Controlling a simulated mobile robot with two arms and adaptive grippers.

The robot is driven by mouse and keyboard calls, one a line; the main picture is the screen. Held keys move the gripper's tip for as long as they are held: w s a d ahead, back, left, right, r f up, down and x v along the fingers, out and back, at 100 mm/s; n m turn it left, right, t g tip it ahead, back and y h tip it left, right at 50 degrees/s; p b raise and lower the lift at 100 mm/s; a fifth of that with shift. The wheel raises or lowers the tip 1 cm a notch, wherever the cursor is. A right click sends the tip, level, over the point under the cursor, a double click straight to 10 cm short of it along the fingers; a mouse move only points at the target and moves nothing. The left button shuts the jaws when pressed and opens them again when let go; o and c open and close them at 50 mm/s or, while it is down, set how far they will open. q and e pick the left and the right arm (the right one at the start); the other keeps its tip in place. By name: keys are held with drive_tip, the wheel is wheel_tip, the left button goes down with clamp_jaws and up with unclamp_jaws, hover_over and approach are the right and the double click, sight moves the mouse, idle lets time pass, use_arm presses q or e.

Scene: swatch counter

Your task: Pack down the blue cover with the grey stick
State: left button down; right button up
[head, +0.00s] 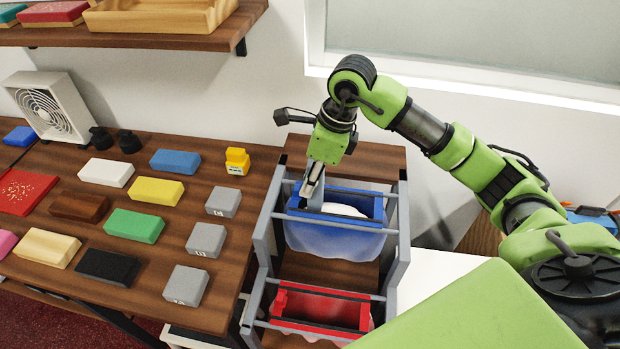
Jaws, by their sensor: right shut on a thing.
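The blue cover (360,240) hangs in a rack as a blue-rimmed, open-topped bag, with something white (343,210) inside it. My right gripper (313,190) points down over the left part of its opening. It is shut on a narrow grey piece, which looks like the grey stick (315,202); its lower end is inside the opening, and I cannot tell whether it touches the contents. Most of the stick is hidden by the fingers and the rim. My left gripper is not in view.
A red-rimmed bag (320,312) hangs nearer in the same grey-railed rack (392,270). Left of it, a wooden counter (150,270) holds several coloured blocks, a yellow item (237,162) and a white fan (48,108). A wall shelf (150,42) is above.

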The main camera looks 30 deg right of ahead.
drive_tip(key=shift+r+p, duration=3.2)
drive_tip(key=shift+r, duration=2.3)
